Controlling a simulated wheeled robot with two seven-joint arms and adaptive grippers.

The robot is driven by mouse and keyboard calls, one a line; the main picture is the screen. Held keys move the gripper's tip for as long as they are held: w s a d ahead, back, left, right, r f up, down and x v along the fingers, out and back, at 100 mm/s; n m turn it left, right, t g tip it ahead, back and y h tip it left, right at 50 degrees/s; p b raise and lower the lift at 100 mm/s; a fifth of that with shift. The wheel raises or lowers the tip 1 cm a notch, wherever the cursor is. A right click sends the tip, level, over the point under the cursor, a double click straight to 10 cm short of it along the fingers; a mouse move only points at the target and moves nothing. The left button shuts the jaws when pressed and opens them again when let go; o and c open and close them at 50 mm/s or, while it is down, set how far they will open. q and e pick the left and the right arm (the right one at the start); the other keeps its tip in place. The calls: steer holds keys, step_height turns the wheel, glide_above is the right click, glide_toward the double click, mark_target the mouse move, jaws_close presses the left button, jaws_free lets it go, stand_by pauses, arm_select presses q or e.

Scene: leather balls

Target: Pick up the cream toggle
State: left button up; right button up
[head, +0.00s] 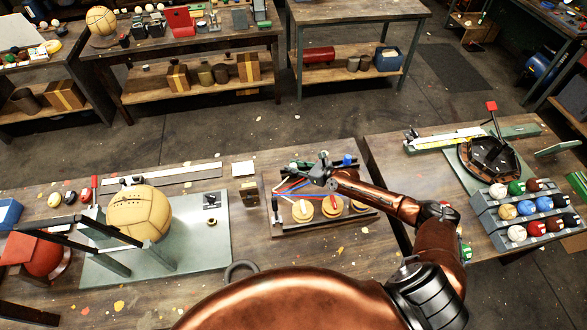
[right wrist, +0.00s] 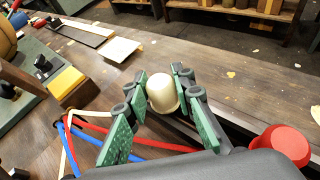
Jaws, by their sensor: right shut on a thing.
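The cream toggle (right wrist: 163,92) is a small, pale, rounded piece. In the right wrist view it sits between the green-padded fingertips of my right gripper (right wrist: 164,90), which is shut on it. In the head view my right gripper (head: 321,168) is over the back part of a dark tray (head: 290,232) on the front bench. The toggle is too small there to make out clearly. I cannot tell whether it is clear of the tray. My left gripper is not in view.
The tray holds round wooden spools (head: 303,210), blue and red cords (right wrist: 90,144) and a red piece (right wrist: 286,145). To the left, a tan leather ball (head: 139,212) rests on a green-grey board. To the right stands a stepped rack (head: 487,219) of coloured balls.

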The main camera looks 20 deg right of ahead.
steer(key=shift+c, duration=1.1)
steer(key=shift+r, duration=0.1)
